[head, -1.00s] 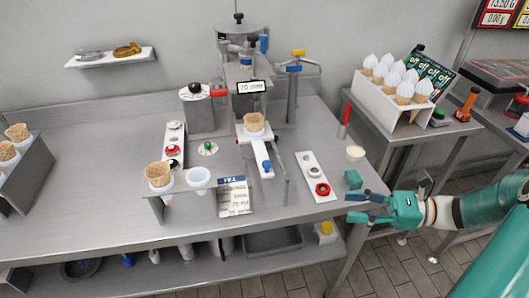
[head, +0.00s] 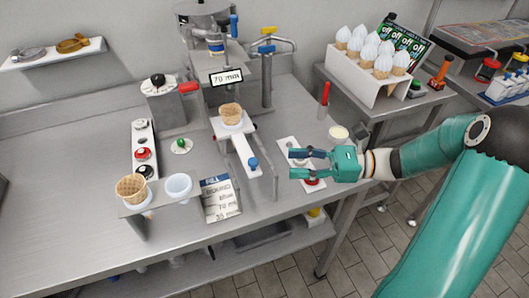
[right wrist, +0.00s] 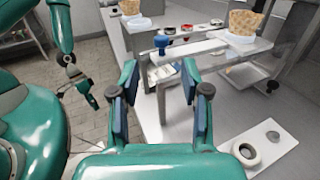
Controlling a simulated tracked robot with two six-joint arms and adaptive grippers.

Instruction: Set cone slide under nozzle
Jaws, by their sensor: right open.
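The cone slide (head: 238,145) is a white bar with a blue knob (head: 253,163) at its front end. A waffle cone (head: 231,114) stands upright in its holder. The slide sticks out in front of the dispenser, whose nozzle (head: 216,48) is above and behind the cone. My right gripper (head: 290,164) is open and empty, to the right of the blue knob and apart from it. In the right wrist view the blue knob (right wrist: 161,41) and the cone (right wrist: 244,24) lie beyond the open fingers (right wrist: 160,92). My left gripper (right wrist: 83,86) shows only in that view, too small to judge.
A white strip (head: 290,148) with dark and red rings lies under my right gripper. A price card (head: 218,198) and a rack (head: 160,203) with a cone and a white cup stand at the front. A red-handled tool (head: 324,100) stands upright behind my right gripper.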

